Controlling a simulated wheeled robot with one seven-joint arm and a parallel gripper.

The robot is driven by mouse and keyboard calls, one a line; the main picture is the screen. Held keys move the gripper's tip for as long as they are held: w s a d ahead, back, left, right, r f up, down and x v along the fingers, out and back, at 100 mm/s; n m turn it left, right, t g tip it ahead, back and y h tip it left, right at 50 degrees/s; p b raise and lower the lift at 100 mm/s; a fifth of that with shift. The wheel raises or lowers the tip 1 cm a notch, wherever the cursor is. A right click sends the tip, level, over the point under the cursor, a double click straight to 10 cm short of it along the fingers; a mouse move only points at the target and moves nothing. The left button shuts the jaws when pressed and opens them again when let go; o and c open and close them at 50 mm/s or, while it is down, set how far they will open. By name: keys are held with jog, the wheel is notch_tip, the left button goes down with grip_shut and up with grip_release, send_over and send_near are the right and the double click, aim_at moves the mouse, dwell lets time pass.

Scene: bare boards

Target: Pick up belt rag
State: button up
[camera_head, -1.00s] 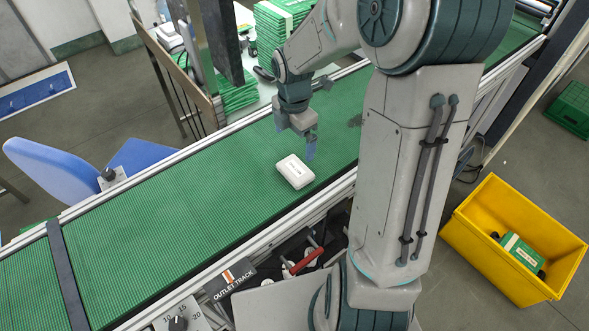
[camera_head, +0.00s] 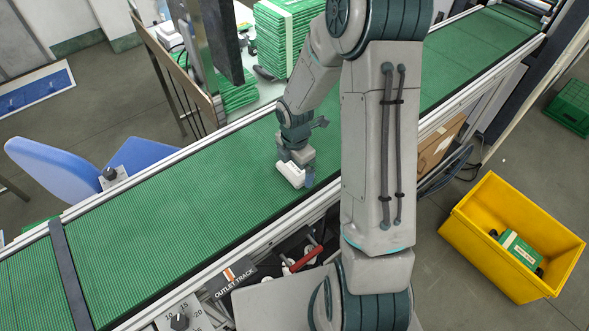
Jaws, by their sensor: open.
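The belt rag appears to be the small white folded block (camera_head: 290,175) lying on the green conveyor belt (camera_head: 180,213). My gripper (camera_head: 298,178) is down at the belt, right over the white block, and hides its upper right part. A bluish fingertip shows at the block's right side. The jaws are open. I cannot tell whether they touch the block.
A yellow crate (camera_head: 472,267) with a green-and-white pack stands on the floor at right. A blue chair (camera_head: 70,178) is left of the belt. Green stacks (camera_head: 283,40) stand behind it. Metal rails edge the belt; its left stretch is clear.

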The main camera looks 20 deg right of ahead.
jog(key=c, duration=0.7)
jog(key=shift+r, duration=0.5)
jog(key=r, duration=0.3)
jog(key=shift+d+r+b, duration=0.2)
jog(key=shift+d+b, duration=0.15)
jog(key=s+d+r, duration=0.2)
jog(key=d+r, duration=0.4)
jog(key=d, duration=0.5)
jog(key=shift+r+b, duration=0.3)
jog(key=shift+b, duration=0.05)
jog(key=shift+o, duration=0.4)
jog(key=shift+a, duration=0.1)
